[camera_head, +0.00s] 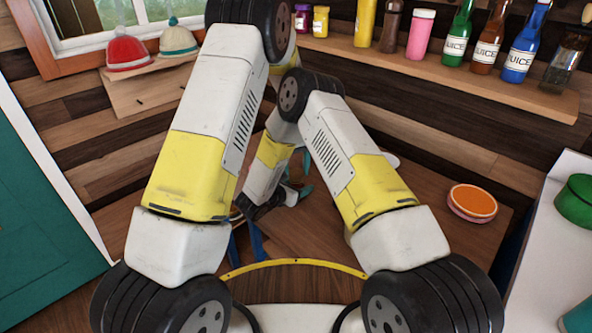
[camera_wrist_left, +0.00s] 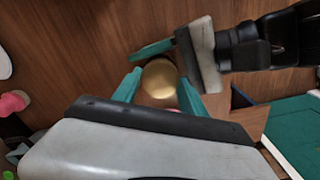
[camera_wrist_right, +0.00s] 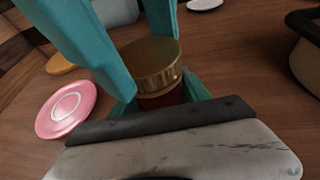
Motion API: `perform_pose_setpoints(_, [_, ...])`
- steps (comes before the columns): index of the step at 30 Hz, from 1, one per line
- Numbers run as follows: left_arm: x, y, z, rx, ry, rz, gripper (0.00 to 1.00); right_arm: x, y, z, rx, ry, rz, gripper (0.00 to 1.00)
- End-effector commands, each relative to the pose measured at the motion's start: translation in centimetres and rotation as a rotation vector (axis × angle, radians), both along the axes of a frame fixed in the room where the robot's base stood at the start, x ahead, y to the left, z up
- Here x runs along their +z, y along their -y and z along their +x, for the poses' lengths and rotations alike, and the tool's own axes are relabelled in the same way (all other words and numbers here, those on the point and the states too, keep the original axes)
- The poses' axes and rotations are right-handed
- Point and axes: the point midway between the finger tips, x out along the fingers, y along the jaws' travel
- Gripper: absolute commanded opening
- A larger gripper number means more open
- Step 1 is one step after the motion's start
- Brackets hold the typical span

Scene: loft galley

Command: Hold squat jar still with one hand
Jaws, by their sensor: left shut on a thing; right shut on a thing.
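The squat jar has a gold lid (camera_wrist_right: 150,62) and a dark reddish body (camera_wrist_right: 162,97) in the right wrist view; it stands upright on the wooden table. In the left wrist view its round gold lid (camera_wrist_left: 159,79) sits between the teal fingers of my left gripper (camera_wrist_left: 160,84), which is shut on it from above. My right gripper (camera_wrist_right: 160,92) is shut on the jar's body from the side, low down. The left gripper (camera_head: 305,179) shows partly in the head view, where the jar is hidden behind my arms.
An orange-topped round thing (camera_head: 472,200) lies at the table's right. A pink disc (camera_wrist_right: 67,108) lies left of the jar in the right wrist view, and a dark rounded thing (camera_wrist_right: 307,62) stands at right. A shelf (camera_head: 440,84) with bottles runs behind. My two grippers are very close together.

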Motion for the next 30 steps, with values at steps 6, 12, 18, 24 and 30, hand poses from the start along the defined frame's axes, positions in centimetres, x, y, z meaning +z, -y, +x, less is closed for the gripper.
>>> perform_pose_setpoints(6, [0.0, 0.0, 0.1, 0.005, 0.003, -0.001, 0.01, 0.0, 0.0, 0.0, -0.001, 0.001, -0.001, 0.00])
perform_pose_setpoints(12, [0.0, 0.0, 0.1, 0.003, 0.003, 0.000, 0.71, 0.0, 0.0, 0.0, -0.001, 0.001, -0.001, 0.00])
perform_pose_setpoints(18, [0.0, 0.0, 0.1, 0.002, 0.001, -0.001, 0.71, 0.0, 0.0, 0.0, 0.000, 0.001, -0.001, 0.00])
perform_pose_setpoints(24, [0.8, 0.0, 0.1, 0.001, 0.002, 0.000, 0.71, 0.1, 0.0, 0.0, 0.000, 0.001, 0.000, 0.00])
perform_pose_setpoints(30, [3.5, 0.0, 0.1, 0.001, 0.004, -0.001, 0.71, 0.0, 0.0, 0.0, 0.000, 0.001, 0.000, 0.00])
